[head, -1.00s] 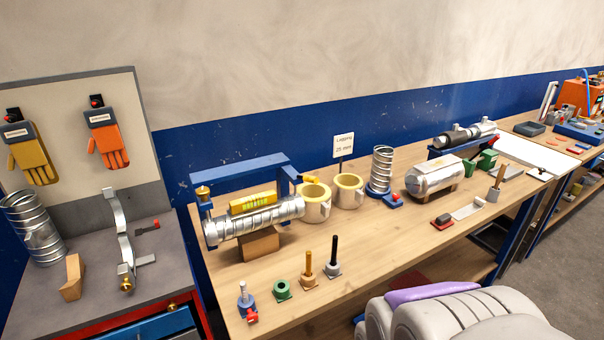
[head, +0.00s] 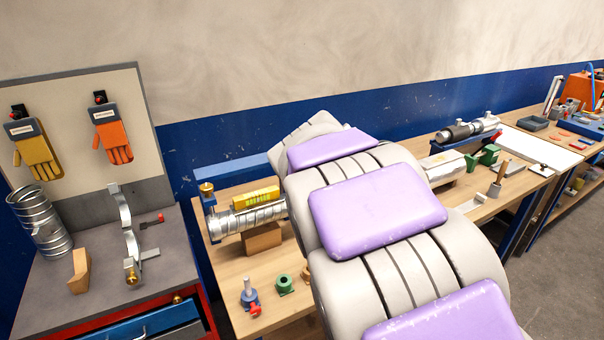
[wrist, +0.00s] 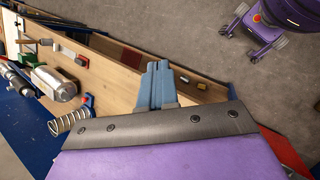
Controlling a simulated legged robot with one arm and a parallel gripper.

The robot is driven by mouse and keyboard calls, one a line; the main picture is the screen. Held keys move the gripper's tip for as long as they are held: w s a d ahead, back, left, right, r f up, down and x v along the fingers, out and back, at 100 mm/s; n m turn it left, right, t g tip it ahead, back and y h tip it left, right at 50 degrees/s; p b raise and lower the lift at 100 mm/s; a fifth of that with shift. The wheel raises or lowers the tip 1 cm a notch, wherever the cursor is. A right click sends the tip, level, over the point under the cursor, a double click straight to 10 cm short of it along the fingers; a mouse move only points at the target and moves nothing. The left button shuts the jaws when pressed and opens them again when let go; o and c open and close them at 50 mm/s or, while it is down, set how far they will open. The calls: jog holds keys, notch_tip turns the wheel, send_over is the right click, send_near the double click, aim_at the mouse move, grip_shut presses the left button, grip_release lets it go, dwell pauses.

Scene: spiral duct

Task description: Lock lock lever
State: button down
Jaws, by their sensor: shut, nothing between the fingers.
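My gripper (wrist: 155,88) shows in the wrist view as two blue-grey fingers pressed together, shut and empty, above the wooden bench's edge. In the head view my arm hides it. A small blue fixture (head: 249,294) with a red lever stands at the bench's front left. In the wrist view a coiled metal duct (wrist: 68,122) stands left of my gripper, with a blue base and red part (wrist: 88,103) beside it. I cannot tell which red part is the lock lever, or its position. A spiral duct (head: 250,218) lies in a blue frame, partly hidden by my arm.
A yellow level (head: 256,199) sits on the duct, a wooden block (head: 262,238) under it. A green ring (head: 285,284) is near the front edge. A silver cylinder (wrist: 52,82) lies farther along. The left bench (head: 100,290) holds a brass-ended clamp (head: 131,262). Gloves hang behind.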

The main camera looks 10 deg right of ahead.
jog(key=w+a+r+n+t+h+p, duration=0.15)
jog(key=w+a+n, duration=0.25)
jog(key=w, duration=0.5)
jog(key=w+a+r+n+t+h, duration=0.2)
jog(key=w+a+r+n+h, duration=0.15)
jog(key=w, duration=0.65)
jog(key=w+a+f+n+t+p, duration=0.2)
jog(key=w+a+n, duration=0.5)
jog(key=a, duration=0.7)
jog(key=shift+w+a+f+t, duration=0.4)
jog(key=shift+w+f+t, duration=0.25)
jog(key=shift+w, duration=0.65)
jog(key=shift+d, duration=0.15)
jog(key=b+x, duration=0.4)
jog(key=x, duration=0.9)
jog(key=shift+w+d+f, duration=0.2)
jog(key=shift+d+f, duration=0.05)
jog(key=shift+d+r, duration=0.1)
jog(key=shift+d, duration=0.05)
